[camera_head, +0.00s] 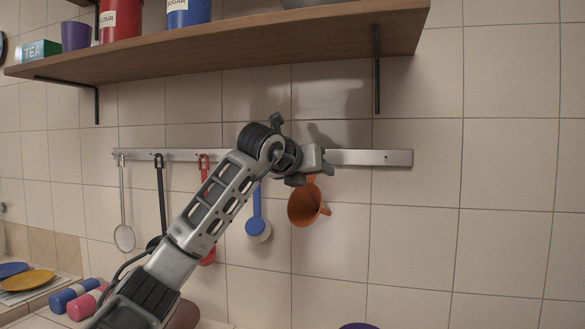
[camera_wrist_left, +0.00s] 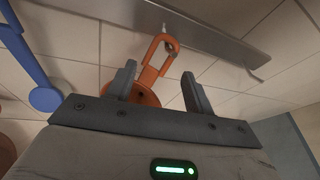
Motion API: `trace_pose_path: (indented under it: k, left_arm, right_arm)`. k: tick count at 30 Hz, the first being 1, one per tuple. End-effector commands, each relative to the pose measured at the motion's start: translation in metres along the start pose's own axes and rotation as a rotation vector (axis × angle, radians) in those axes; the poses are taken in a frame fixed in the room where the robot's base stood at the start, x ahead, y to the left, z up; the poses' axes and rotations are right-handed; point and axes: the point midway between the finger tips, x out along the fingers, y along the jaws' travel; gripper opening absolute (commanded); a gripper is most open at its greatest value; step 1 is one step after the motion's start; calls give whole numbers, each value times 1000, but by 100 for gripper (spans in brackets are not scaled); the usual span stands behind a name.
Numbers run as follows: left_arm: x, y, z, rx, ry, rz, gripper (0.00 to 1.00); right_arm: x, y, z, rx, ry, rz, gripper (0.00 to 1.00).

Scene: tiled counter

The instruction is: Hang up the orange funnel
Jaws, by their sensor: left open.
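The orange funnel (camera_head: 305,207) is at the metal rail (camera_head: 395,157) on the tiled wall, below my left gripper (camera_head: 318,165) in the head view. In the left wrist view, the funnel's looped handle (camera_wrist_left: 152,70) reaches up to a small hook, and the loop appears to be around that hook. My left gripper (camera_wrist_left: 158,88) is open, with one finger on each side of the handle and visible gaps. The fingers partly hide the funnel's cone. In the head view, the wrist covers the top of the handle. My right gripper is not in view.
A ladle (camera_head: 124,237), a black utensil (camera_head: 161,200), a red one (camera_head: 204,165) and a blue scoop (camera_head: 256,225) hang left of the funnel. A wooden shelf (camera_head: 250,47) with containers juts out above.

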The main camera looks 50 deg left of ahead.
Motion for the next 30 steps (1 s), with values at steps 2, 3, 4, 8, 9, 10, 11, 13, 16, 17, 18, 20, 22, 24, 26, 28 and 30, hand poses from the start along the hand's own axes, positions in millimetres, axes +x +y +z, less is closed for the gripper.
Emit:
trace_pose_path:
  k: [2,3,4,8,9,10,11,13,16,17,18,20,22,24,26,28,30]
  left_arm:
    - [-21,1,-2,4,-7,0,52]
    - [-31,1,-2,3,-6,0,52]
    - [-39,1,-2,3,-7,0,52]
    - [-69,0,-2,4,-6,-1,52]
    - [-78,0,-1,2,-5,-1,52]
    - [-84,0,-1,1,-6,-1,52]
    - [-89,-1,-1,2,-5,-1,52]
    - [-100,-1,0,2,-4,-2,52]
    - [-111,-1,-1,2,-1,-2,52]
    - [-113,-2,0,2,-1,-2,52]
    - [-115,-2,0,2,-1,-2,52]
    - [-118,-2,0,1,0,-2,52]
    - [-118,-2,0,1,0,-2,52]
    - [-119,-2,0,1,0,-2,52]
    - [-118,-2,0,1,0,-2,52]
    - [-118,-2,0,1,0,-2,52]
    - [-118,-2,0,1,0,-2,52]
  right_arm:
    - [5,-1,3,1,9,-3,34]
    - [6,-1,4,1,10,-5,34]
    - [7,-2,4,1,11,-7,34]
    - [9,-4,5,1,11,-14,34]
    - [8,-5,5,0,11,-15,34]
    - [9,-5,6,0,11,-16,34]
    - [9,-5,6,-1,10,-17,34]
    - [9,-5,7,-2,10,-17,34]
    - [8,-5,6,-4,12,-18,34]
    - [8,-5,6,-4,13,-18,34]
    - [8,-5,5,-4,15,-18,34]
    - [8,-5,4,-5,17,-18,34]
    - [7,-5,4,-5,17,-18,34]
    - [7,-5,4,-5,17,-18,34]
    - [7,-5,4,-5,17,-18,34]
    - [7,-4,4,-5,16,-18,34]
    - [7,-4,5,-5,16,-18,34]
